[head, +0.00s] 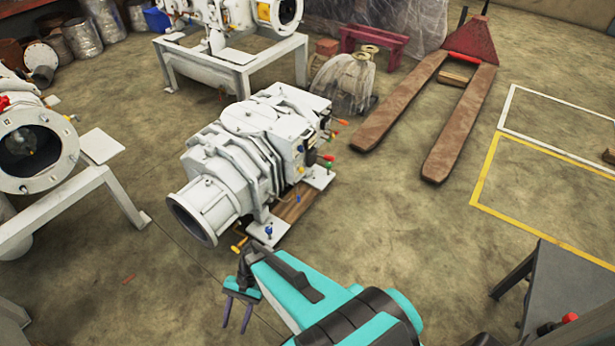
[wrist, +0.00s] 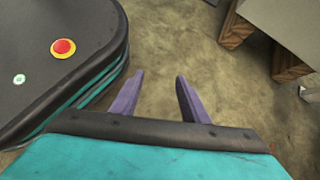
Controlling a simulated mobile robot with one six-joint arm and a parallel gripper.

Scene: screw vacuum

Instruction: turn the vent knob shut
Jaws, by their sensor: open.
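A white screw vacuum pump (head: 262,140) sits on wooden beams on the floor, its round open flange facing front left. Small coloured knobs and levers show on it: a blue knob (head: 268,231) and a yellow one (head: 238,247) at the front base, and red, orange and green ones on the right side. I cannot tell which is the vent knob. My gripper (head: 236,314) is in front of the pump, below its flange in the picture, pointing down and apart from it. In the wrist view my gripper (wrist: 160,78) has its purple fingers apart, with bare floor between them.
Another white machine on a stand (head: 40,150) is at the left, and one more at the back. A red pallet truck (head: 455,100) stands at the back right. A wooden beam end (wrist: 235,28) shows at the wrist view's right. Floor right of the pump is clear.

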